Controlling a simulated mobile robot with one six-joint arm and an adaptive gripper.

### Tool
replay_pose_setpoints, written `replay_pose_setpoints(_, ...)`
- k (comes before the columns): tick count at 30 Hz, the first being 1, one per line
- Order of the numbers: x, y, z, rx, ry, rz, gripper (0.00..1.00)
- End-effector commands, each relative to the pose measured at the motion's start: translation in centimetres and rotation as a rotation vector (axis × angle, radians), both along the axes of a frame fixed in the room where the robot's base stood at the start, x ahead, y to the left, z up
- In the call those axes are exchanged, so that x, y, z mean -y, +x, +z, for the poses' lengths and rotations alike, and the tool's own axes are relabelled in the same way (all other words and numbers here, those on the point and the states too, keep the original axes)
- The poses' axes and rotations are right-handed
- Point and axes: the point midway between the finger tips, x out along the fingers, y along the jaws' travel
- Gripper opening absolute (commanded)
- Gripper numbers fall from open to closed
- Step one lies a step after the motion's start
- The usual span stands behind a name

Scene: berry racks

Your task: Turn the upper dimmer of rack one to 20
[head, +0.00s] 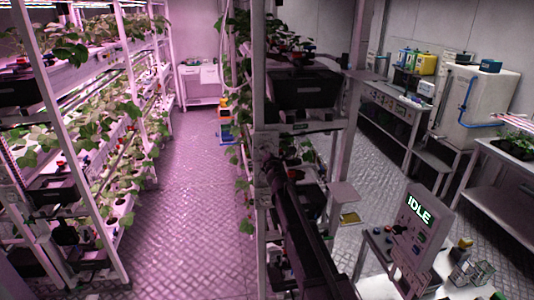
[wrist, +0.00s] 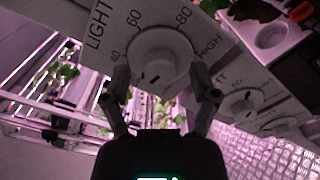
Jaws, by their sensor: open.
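In the wrist view a round pale dimmer knob (wrist: 160,55) sits on a light panel (wrist: 112,22) marked LIGHT, 40, 60, 80 and HIGH. A small dark mark shows on the lower part of the knob; the exact setting is not clear. My gripper (wrist: 161,82) is open, with one finger at the knob's lower left and the other at its lower right. I cannot tell whether the fingers touch it. Nothing here shows which rack this panel belongs to. My gripper cannot be made out in the head view.
More knobs on a similar panel (wrist: 240,103) lie to the right in the wrist view. In the head view, planted racks stand at left (head: 62,110) and centre (head: 258,60), with an aisle (head: 190,170) between. A panel reading IDLE (head: 420,212) stands at lower right.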

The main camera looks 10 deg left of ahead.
Motion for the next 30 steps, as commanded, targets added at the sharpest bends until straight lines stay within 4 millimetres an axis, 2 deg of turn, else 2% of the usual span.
replay_pose_setpoints(5,0.1,-0.2,0.0,0.000,0.000,0.000,0.76)
replay_pose_setpoints(11,0.4,-1.3,0.0,0.000,0.000,0.000,0.76)
replay_pose_setpoints(30,2.9,-10.1,0.0,0.000,0.000,0.000,0.76)
